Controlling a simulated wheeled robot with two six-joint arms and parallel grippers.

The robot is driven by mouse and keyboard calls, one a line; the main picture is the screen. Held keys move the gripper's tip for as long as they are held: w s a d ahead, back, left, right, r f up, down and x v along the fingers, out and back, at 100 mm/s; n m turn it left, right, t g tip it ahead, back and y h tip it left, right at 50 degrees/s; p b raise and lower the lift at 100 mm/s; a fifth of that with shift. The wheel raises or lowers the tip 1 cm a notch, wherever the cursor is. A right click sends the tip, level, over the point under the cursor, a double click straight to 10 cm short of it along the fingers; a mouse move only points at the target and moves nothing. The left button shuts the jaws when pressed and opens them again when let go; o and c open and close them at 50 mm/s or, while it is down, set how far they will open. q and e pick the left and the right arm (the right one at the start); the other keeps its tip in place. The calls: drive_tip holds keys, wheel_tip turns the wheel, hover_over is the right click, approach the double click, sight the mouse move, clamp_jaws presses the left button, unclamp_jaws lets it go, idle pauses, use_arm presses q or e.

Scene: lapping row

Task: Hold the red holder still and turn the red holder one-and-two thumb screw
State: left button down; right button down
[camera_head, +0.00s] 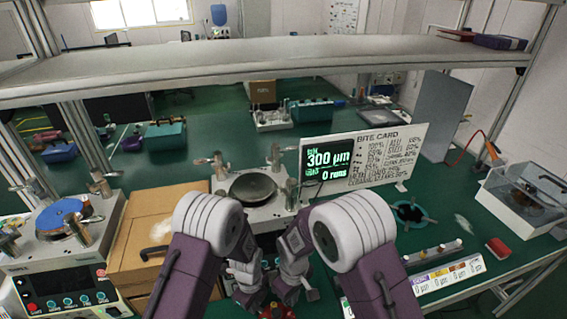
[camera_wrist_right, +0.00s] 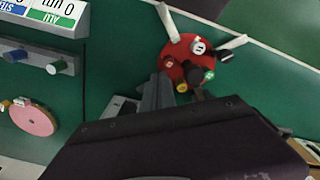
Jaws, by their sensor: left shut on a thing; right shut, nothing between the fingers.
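The red holder (camera_head: 277,311) is at the bottom edge of the head view, mostly hidden by my wrists. In the right wrist view the round red holder (camera_wrist_right: 178,50) shows several small coloured, numbered knobs and pale bars reaching out from its rim. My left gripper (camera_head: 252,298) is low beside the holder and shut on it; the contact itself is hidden. My right gripper (camera_head: 287,292) is over the holder. In the right wrist view its fingers (camera_wrist_right: 180,88) reach the holder's near edge, by the knobs, shut with nothing between them. I cannot tell which knob they touch.
A lapping machine with a dark plate (camera_head: 252,187) stands behind my arms, beside a cardboard box (camera_head: 150,235). A bite card board (camera_head: 390,155) stands behind. A pink disc (camera_wrist_right: 35,117) and a rack with cylinders (camera_wrist_right: 40,62) lie left of the holder in the wrist view.

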drive_tip(key=shift+f, duration=1)
drive_tip(key=shift+w+a, duration=0.15)
drive_tip(key=shift+w, duration=0.05)
drive_tip(key=shift+w, duration=0.2)
drive_tip(key=shift+d, duration=0.2)
drive_tip(key=shift+s+d, duration=0.3)
wheel_tip(320, 180, up, 6)
idle(0.3)
